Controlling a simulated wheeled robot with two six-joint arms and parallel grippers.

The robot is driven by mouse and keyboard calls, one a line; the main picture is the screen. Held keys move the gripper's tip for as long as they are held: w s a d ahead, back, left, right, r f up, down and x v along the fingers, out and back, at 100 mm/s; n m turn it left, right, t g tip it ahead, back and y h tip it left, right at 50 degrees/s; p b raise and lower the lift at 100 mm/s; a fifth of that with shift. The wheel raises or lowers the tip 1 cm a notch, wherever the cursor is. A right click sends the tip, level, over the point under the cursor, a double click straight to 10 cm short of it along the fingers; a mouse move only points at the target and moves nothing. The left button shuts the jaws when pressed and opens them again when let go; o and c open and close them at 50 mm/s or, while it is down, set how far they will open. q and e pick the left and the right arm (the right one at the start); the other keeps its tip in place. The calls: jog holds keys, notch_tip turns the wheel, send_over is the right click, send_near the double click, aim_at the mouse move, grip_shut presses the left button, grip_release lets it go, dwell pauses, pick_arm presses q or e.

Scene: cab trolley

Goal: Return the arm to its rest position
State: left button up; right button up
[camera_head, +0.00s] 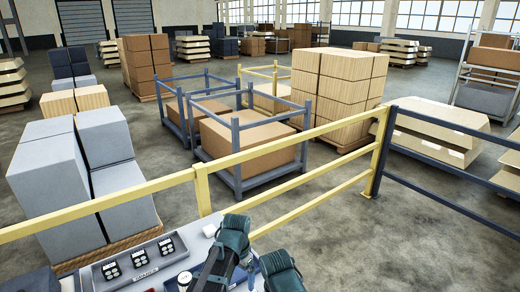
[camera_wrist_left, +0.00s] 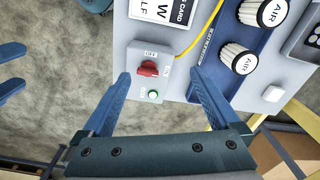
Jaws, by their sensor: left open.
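My left gripper (camera_wrist_left: 160,76) is open in the left wrist view, with its two blue fingers apart and nothing between them. I cannot tell the distance from the fingertips to the box. In the head view, dark green links of my arm (camera_head: 234,237) show at the bottom centre, over the panel. Two blue prongs at the left edge of the left wrist view may be my right gripper; they are cut off.
A grey panel (camera_head: 141,271) with several black buttons lies at the bottom of the head view. A yellow rail (camera_head: 120,198) runs behind it. Beyond stand grey boxes (camera_head: 47,180), a blue-framed crate (camera_head: 240,165) and stacked cartons (camera_head: 335,95). Two AIR knobs (camera_wrist_left: 238,58) sit beside the switch box.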

pick_arm(q)
jog(key=s+a+n, duration=0.7)
jog(key=s+a, duration=0.1)
jog(key=a, duration=0.3)
jog(key=s+d+f+m+b, duration=0.1)
jog(key=s+d, duration=0.1)
jog(key=d, duration=0.3)
jog(key=s+d+f+m+y+b, duration=0.1)
jog(key=s+d+f+m+b, duration=0.1)
jog(key=d, duration=0.4)
jog(key=shift+s+f, duration=0.15)
jog(key=shift+s, duration=0.7)
jog(key=shift+d, duration=0.1)
